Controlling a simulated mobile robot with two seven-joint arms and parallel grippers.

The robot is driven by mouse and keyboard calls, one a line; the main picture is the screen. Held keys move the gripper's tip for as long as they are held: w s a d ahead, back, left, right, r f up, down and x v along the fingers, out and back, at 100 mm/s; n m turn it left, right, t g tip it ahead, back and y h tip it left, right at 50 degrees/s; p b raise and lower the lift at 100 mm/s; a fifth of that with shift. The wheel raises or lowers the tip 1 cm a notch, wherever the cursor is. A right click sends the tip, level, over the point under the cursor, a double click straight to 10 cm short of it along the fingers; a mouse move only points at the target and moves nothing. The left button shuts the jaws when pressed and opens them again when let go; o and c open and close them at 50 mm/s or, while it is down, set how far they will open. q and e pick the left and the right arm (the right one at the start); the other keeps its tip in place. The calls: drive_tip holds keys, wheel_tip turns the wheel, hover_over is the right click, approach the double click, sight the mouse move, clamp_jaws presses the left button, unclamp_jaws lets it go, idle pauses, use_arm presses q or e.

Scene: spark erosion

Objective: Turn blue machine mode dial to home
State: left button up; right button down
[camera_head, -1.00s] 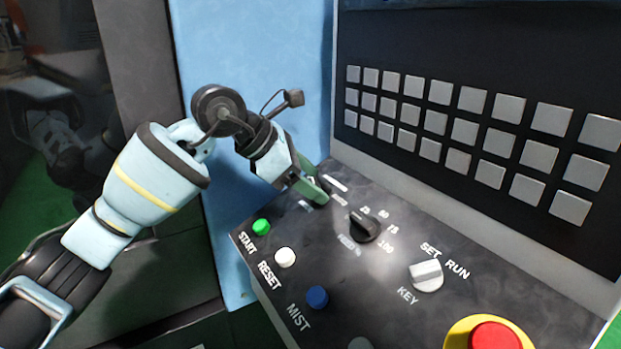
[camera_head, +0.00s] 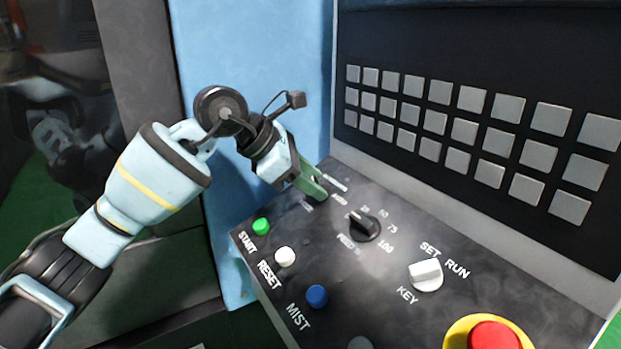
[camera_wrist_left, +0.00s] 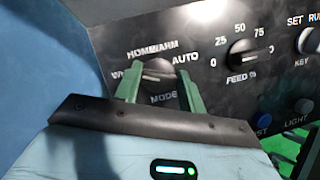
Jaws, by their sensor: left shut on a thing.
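The mode dial (camera_wrist_left: 157,70) shows in the left wrist view as a dark round knob with a pale grip bar. It sits above the MODE label, with HOME, WARM and AUTO printed around it. Which label it points to is not clear. My left gripper (camera_wrist_left: 160,82) has its two green fingers on either side of the dial and is shut on it. In the head view, my left gripper (camera_head: 314,187) reaches the panel's back left corner and hides the dial. My right gripper is not in view.
The feed dial (camera_head: 363,225) is close to the right of my left gripper. Nearby are the key switch (camera_head: 426,274), green start button (camera_head: 261,226), white reset button (camera_head: 285,257), blue mist button (camera_head: 317,296) and red emergency stop (camera_head: 494,336). A grey keypad (camera_head: 466,131) stands behind.

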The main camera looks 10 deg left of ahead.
use_arm(q)
drive_tip(key=m+g, duration=0.1)
drive_tip(key=m, duration=0.2)
drive_tip(key=shift+m+g, duration=0.3)
drive_tip(key=shift+m, duration=0.1)
drive_tip(key=m, duration=0.2)
drive_tip(key=m+g, duration=0.1)
drive_tip(key=m, duration=0.1)
drive_tip(key=shift+w+m+g+b, duration=0.1)
drive_tip(key=shift+m+g+b, duration=0.2)
drive_tip(key=shift+m, duration=0.1)
drive_tip(key=o, duration=1)
